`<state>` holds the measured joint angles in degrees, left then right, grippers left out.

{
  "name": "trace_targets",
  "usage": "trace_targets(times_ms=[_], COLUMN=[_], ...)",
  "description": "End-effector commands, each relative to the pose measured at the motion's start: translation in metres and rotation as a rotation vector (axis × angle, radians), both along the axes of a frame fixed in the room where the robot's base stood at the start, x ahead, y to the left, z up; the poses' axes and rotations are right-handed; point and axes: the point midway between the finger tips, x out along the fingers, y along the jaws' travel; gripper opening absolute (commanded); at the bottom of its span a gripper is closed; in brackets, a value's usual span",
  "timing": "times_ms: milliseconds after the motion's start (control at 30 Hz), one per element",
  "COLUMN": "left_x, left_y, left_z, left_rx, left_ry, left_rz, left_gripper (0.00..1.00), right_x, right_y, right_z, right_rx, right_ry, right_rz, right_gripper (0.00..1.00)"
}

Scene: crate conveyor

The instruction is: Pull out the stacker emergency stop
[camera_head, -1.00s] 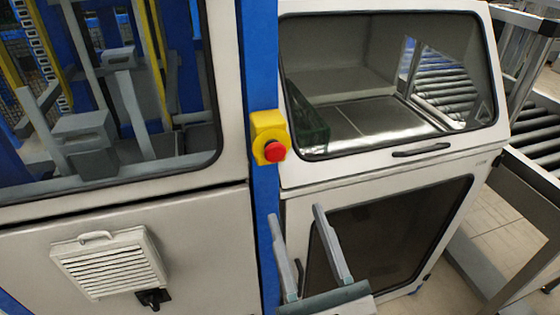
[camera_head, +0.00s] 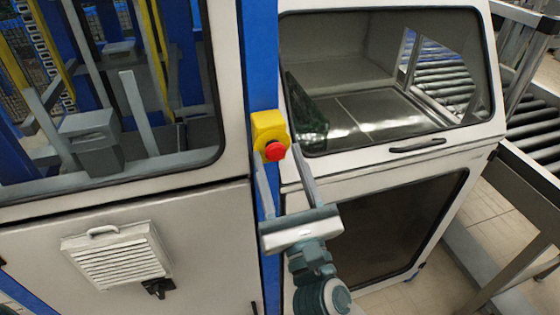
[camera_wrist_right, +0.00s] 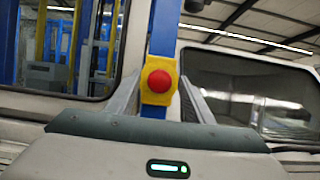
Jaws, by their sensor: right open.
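The stacker emergency stop is a red mushroom button (camera_head: 274,151) on a yellow housing (camera_head: 268,126), mounted on a blue upright post between two machine panels. It also shows in the middle of the right wrist view (camera_wrist_right: 160,81), with yellow around the red cap. My right gripper (camera_head: 277,157) is open, just below the button in the head view, its fingers pointing up toward it. In the wrist view, its two fingers stand apart, one on each side of the yellow housing. I cannot tell whether they touch it. My left gripper is not in view.
A windowed stacker bay (camera_head: 110,90) is left of the post. On the right are a slanted window with a black handle (camera_head: 417,146) and a lower dark door panel (camera_head: 400,225). A vent grille (camera_head: 117,257) sits lower left. A roller conveyor (camera_head: 535,145) is at far right.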

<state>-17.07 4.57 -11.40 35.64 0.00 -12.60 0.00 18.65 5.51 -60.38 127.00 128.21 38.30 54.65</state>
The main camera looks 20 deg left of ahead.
Motion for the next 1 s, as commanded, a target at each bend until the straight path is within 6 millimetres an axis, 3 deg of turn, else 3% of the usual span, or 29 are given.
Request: trace_targets(times_ms=[100, 133, 300, 333, 633, 933, 967, 1000], left_x=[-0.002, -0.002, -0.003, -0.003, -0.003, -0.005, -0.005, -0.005], left_y=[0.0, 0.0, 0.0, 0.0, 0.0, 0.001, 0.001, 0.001], left_z=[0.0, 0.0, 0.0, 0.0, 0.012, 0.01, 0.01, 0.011], left_rx=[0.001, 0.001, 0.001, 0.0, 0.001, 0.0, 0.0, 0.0], left_ry=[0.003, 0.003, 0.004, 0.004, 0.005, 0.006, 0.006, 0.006], left_rz=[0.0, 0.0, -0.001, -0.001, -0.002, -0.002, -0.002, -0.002], left_gripper=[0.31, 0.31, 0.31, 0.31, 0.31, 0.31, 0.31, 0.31], right_x=[0.0, 0.0, 0.0, 0.0, -0.01, -0.011, -0.011, -0.011], right_y=[0.0, 0.0, 0.0, 0.0, -0.007, -0.007, -0.007, -0.007], right_z=[0.0, 0.0, 0.0, 0.0, 0.002, 0.0, 0.0, 0.0], right_rx=[0.0, 0.0, 0.0, 0.0, 0.0, 0.001, 0.001, 0.001], right_ry=[0.0, 0.0, 0.0, 0.0, 0.002, -0.001, -0.001, -0.001], right_rz=[0.0, 0.0, 0.0, 0.0, -0.001, -0.001, -0.001, -0.001], right_gripper=[0.48, 0.43, 0.02, 0.0, 0.0, 0.0, 0.38, 0.48])
